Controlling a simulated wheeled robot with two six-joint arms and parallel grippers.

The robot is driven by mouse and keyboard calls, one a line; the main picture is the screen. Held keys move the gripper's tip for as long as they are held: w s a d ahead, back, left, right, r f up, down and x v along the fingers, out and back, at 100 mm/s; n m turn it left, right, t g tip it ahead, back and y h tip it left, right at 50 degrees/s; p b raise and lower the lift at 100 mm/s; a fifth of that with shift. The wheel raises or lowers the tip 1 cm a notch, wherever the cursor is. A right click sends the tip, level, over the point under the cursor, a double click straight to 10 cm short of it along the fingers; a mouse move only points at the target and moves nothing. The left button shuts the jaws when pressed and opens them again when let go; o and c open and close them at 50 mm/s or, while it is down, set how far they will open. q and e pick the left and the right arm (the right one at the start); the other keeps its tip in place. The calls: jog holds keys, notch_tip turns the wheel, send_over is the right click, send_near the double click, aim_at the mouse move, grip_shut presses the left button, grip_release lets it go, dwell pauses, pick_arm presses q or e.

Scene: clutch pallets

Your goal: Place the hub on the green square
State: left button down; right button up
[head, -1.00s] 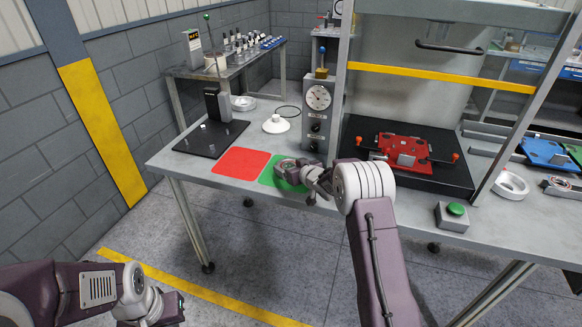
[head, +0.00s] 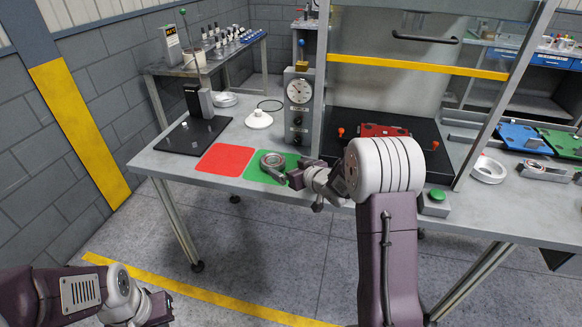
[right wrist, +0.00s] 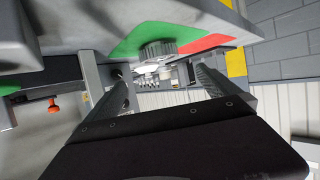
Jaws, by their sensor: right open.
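The hub, a round grey metal part with a ridged rim (head: 272,161), rests on the green square (head: 256,177). In the right wrist view the hub (right wrist: 158,50) sits on the green square (right wrist: 142,32), near the edge it shares with the red one. My right gripper (head: 294,178) is just right of the hub. In the wrist view its two fingers (right wrist: 160,88) are apart with nothing held between them, and the hub stands beyond them. My left gripper (head: 152,308) is low at the left, away from the table; its jaws do not show clearly.
A red square (head: 225,159) adjoins the green one on the left. Behind are a white cone-shaped part (head: 259,120) and a gauge stand (head: 299,105). A black plate (head: 192,136) lies at left, a red fixture (head: 383,130) at right. A green button box (head: 436,200) is near the front edge.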

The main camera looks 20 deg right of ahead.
jog(key=shift+s+r, duration=0.1)
jog(key=shift+s, duration=0.15)
jog(key=s+a+f+m+g+h, duration=0.1)
jog(key=s+a+f+g, duration=0.2)
jog(key=s, duration=0.7)
jog(key=s+a+f+m+g+h, duration=0.1)
jog(key=s+f+g, duration=0.3)
jog(key=s, duration=0.7)
jog(key=s+a+f+g, duration=0.2)
jog(key=s+g, duration=0.3)
jog(key=s, duration=0.5)
notch_tip(320, 180, up, 7)
jog(key=p, duration=0.7)
